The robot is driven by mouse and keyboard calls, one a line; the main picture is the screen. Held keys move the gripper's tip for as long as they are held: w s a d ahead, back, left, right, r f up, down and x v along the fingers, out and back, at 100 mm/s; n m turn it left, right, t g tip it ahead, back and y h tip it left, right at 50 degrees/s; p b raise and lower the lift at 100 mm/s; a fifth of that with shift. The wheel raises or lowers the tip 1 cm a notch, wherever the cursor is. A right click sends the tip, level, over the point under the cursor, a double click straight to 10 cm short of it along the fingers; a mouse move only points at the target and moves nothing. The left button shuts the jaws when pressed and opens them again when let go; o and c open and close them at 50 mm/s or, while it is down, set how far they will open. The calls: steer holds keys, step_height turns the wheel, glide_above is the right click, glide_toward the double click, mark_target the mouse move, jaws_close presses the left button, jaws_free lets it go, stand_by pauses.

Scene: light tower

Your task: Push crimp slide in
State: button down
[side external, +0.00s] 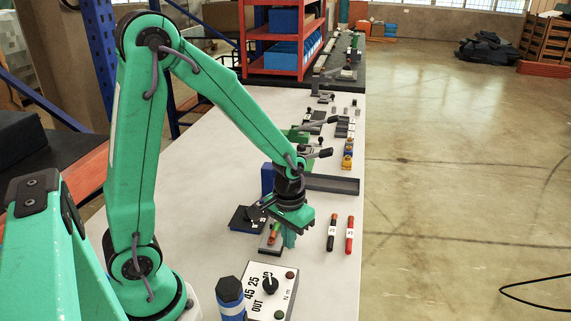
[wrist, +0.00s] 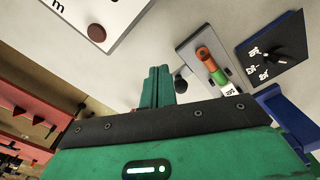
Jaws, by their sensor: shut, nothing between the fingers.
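The crimp fixture is a small grey plate (side external: 269,246) on the table, just left of my gripper. In the wrist view the grey plate (wrist: 236,82) carries a cylinder (wrist: 207,62) with orange, green and white bands. A dark round knob (wrist: 181,84) shows beside the plate, close to my fingers and partly hidden. I take it for the slide's handle; how far in the slide sits, I cannot tell. My gripper (side external: 289,240) points down, its fingers shut and empty, to the right of the fixture. The shut fingers (wrist: 158,86) also show in the wrist view. Contact with the knob is unclear.
A white dial box (side external: 262,278) and a blue-black cylinder (side external: 230,296) stand in front. A red cylinder (side external: 350,236) and a dark-orange one (side external: 331,234) lie to the right. A black pad (wrist: 272,50) with white labels lies beside the fixture. A grey tray (side external: 332,185) is behind.

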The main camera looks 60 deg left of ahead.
steer(key=shift+f, duration=1.75)
steer(key=shift+w+a, duration=3.35)
steer(key=shift+w, duration=0.05)
steer(key=shift+r, duration=0.15)
stand_by(1.0)
steer(key=shift+s+d+r, duration=0.3)
steer(key=shift+r, duration=0.15)
steer(key=shift+s+d+r, duration=0.25)
steer(key=shift+r, duration=0.15)
steer(key=shift+r, duration=0.15)
steer(key=shift+r, duration=2.4)
